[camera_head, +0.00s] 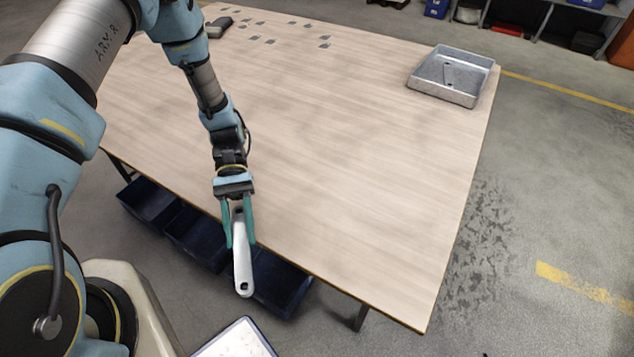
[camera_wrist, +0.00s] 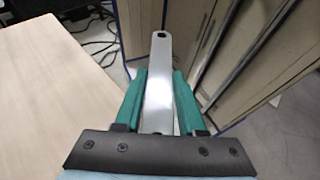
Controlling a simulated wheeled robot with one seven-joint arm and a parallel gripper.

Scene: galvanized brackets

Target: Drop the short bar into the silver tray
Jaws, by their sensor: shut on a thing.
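The short bar (camera_head: 242,268) is a flat, light grey metal bar with rounded ends and a hole near its end. My gripper (camera_head: 239,230) is shut on it, with a green finger on each side, near the front edge of the table. The bar sticks out beyond the fingertips and over the table's edge. In the wrist view, the bar (camera_wrist: 158,85) points away between the two green fingers (camera_wrist: 158,95). The silver tray (camera_head: 476,99) stands at the table's far right corner, well away from my gripper. A thin dark-edged piece seems to lie inside it.
The wooden table (camera_head: 340,150) is clear between my gripper and the tray. Several small grey pieces (camera_head: 270,41) lie at the back left, near a dark object (camera_head: 217,27). Dark blue bins (camera_head: 195,238) stand below the front edge. Shelves (camera_head: 560,20) stand beyond the table.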

